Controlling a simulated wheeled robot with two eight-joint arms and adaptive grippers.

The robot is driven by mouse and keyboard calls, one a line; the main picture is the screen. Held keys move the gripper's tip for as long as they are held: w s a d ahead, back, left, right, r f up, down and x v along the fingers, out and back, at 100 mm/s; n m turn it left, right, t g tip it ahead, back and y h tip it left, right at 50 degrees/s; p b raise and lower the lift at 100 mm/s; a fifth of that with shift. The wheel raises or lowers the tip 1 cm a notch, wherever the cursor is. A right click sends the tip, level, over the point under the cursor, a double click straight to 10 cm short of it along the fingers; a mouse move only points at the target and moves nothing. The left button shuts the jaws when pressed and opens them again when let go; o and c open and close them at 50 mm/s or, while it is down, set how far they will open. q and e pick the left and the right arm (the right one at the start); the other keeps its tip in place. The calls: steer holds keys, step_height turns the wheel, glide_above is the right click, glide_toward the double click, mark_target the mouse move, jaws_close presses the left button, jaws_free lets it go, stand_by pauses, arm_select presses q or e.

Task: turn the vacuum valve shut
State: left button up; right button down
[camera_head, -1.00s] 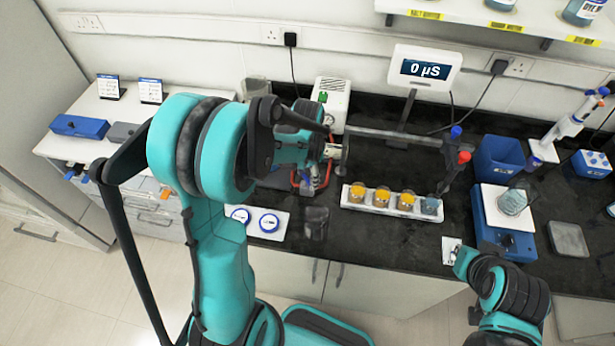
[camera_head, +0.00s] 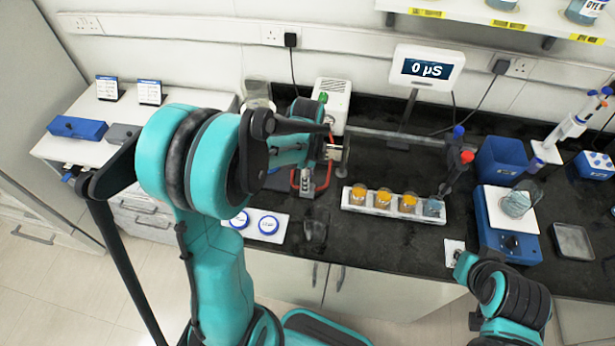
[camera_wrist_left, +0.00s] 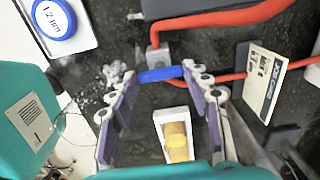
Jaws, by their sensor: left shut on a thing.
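In the left wrist view, the valve shows as a small grey block (camera_wrist_left: 158,58) joined to red tubing (camera_wrist_left: 222,20), with a blue bar handle (camera_wrist_left: 160,75). The handle lies roughly across the picture. My left gripper (camera_wrist_left: 165,76) is shut on the blue handle, with one finger at each end of it. In the head view, red tubing and a grey fitting (camera_head: 307,182) show beneath my left wrist. The left fingertips and the blue handle cannot be made out there.
A printed card (camera_wrist_left: 264,82) stands near the valve. A blue stirrer (camera_head: 507,240) stands further right.

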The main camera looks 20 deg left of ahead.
stand_by(0.4)
arm_select(q)
steer(key=o, duration=1.2)
steer(key=shift+c, duration=0.2)
